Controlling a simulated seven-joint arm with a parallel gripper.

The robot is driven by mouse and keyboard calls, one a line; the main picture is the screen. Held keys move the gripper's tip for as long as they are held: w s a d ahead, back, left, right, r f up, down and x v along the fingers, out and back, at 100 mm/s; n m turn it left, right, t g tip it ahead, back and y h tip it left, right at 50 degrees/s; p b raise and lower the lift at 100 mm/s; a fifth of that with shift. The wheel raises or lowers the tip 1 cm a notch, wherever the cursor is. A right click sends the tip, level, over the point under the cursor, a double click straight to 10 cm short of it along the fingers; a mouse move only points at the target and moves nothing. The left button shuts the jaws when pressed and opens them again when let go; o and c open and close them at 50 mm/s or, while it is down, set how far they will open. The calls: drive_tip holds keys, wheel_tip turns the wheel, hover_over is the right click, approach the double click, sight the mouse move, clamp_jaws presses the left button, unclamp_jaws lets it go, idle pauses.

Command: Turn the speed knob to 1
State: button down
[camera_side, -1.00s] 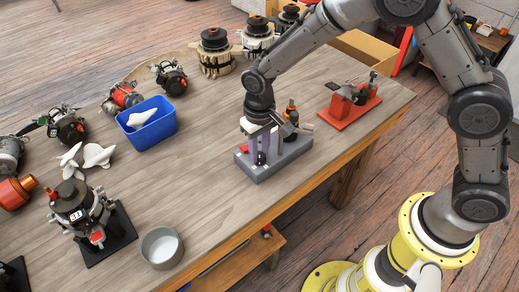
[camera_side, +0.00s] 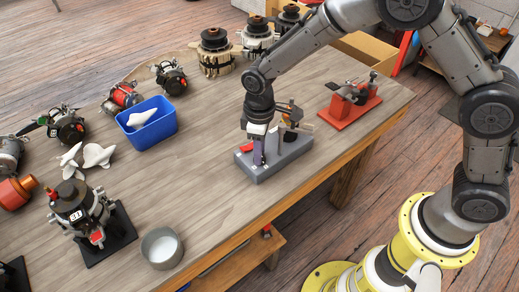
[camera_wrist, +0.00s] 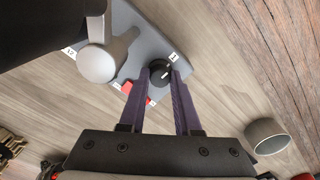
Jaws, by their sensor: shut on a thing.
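The black speed knob (camera_wrist: 158,67) sits at the near corner of a grey block (camera_side: 292,157), which also shows in the wrist view (camera_wrist: 138,27). My gripper (camera_wrist: 161,75) has its two purple fingers closed on opposite sides of the knob. In the side view my gripper (camera_side: 259,161) points down onto the block, and its fingers mostly hide the knob. A small white label (camera_wrist: 173,57) with a dark mark lies right beside the knob. The knob's exact pointing direction is hard to read.
A red part (camera_side: 246,148) and a lever-like fixture with a pale round end (camera_wrist: 97,64) stand on the block close to my gripper. A red fixture (camera_side: 350,103) stands to the right. A blue bin (camera_side: 165,131) and grey cup (camera_side: 162,248) are left. Bare tabletop lies between.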

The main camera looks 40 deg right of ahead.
drive_tip(key=shift+w+r, duration=0.1)
idle(0.4)
drive_tip(key=c, duration=0.6)
unclamp_jaws()
wheel_tip(320, 180, up, 14)
